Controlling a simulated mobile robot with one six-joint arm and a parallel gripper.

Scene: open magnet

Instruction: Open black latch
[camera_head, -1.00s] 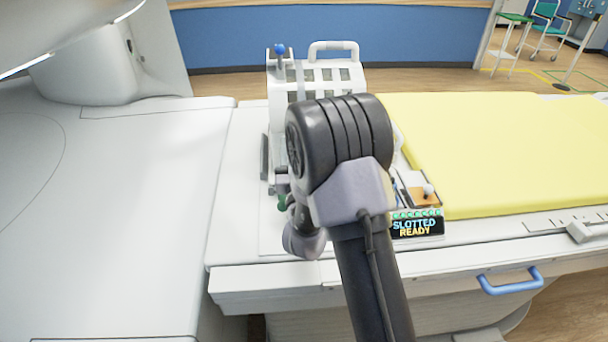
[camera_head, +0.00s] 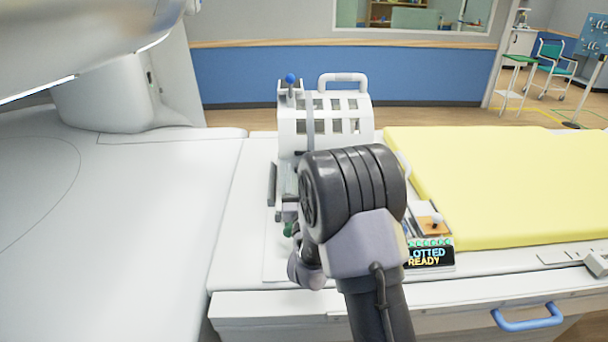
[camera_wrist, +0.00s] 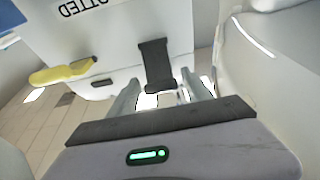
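The black latch (camera_wrist: 155,64) is a dark strap-like piece on a pale panel, upper middle of the wrist view. It has a wider top and a wider lower end. My gripper (camera_wrist: 161,77) has its two grey fingers spread apart, and the latch's lower end appears between the fingertips in the picture. I cannot tell whether they touch it. Pale parts show between the fingers below the latch. In the head view, my dark arm hides most of the gripper, and I cannot make out the latch.
A white slotted housing (camera_head: 347,122) with a handle and a blue-knobbed lever (camera_head: 290,80) stands behind my arm. A yellow pad (camera_head: 500,185) lies right; a display (camera_head: 430,255) shows partly hidden lettering ending in READY. A large white machine body (camera_head: 110,200) fills the left.

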